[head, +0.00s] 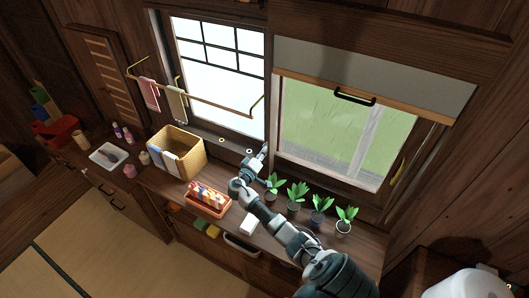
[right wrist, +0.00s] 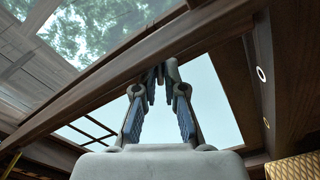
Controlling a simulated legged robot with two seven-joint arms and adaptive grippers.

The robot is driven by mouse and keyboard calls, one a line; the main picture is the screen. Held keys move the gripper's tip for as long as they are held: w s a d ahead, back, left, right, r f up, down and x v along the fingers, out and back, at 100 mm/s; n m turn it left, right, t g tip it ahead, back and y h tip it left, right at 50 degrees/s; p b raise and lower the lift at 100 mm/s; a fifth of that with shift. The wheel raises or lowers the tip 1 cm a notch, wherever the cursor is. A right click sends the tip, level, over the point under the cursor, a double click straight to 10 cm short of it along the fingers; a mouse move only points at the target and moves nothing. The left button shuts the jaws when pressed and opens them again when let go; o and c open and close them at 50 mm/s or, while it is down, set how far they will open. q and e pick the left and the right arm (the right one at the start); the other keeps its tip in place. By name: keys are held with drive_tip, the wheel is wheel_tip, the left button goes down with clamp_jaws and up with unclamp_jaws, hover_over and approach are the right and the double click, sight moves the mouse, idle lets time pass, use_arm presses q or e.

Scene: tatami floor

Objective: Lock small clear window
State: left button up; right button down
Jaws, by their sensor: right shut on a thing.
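The clear window (head: 345,125) is on the right in the head view, with green outdoors behind its glass. It also shows at the top left of the right wrist view (right wrist: 100,28). My right gripper (head: 264,150) reaches up to the dark wooden frame between the two windows. In the right wrist view my gripper (right wrist: 160,76) has its fingertips together at the frame edge, shut on a small grey piece (right wrist: 172,70), perhaps the window lock. The fingers partly hide this piece, so its position is unclear. My left gripper is not in view.
A white-paned window (head: 218,75) with a towel rail (head: 195,102) is to the left. Several potted plants (head: 296,194), a wicker basket (head: 178,150) and a red-brown tray (head: 207,200) stand on the counter near my right arm. A blind (head: 375,75) covers the clear window's top.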

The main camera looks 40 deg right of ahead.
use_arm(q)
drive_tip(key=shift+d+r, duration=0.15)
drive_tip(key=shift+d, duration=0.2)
use_arm(e)
drive_tip(key=shift+w+n, duration=0.1)
drive_tip(key=shift+n, duration=0.3)
use_arm(q)
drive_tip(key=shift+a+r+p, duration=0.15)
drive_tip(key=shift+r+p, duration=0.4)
drive_tip(key=shift+p, duration=0.1)
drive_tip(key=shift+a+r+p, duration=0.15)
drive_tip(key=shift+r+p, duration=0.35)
drive_tip(key=shift+p, duration=0.1)
use_arm(e)
drive_tip(key=shift+r+n, duration=0.2)
drive_tip(key=shift+n, duration=2.4)
drive_tip(key=c, duration=1.5)
unclamp_jaws()
drive_tip(key=shift+c, duration=0.2)
drive_tip(key=v, duration=1.1)
drive_tip(key=shift+a+f, duration=0.3)
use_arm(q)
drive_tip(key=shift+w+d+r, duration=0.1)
use_arm(e)
drive_tip(key=shift+w+d, duration=0.1)
drive_tip(key=shift+w, duration=0.05)
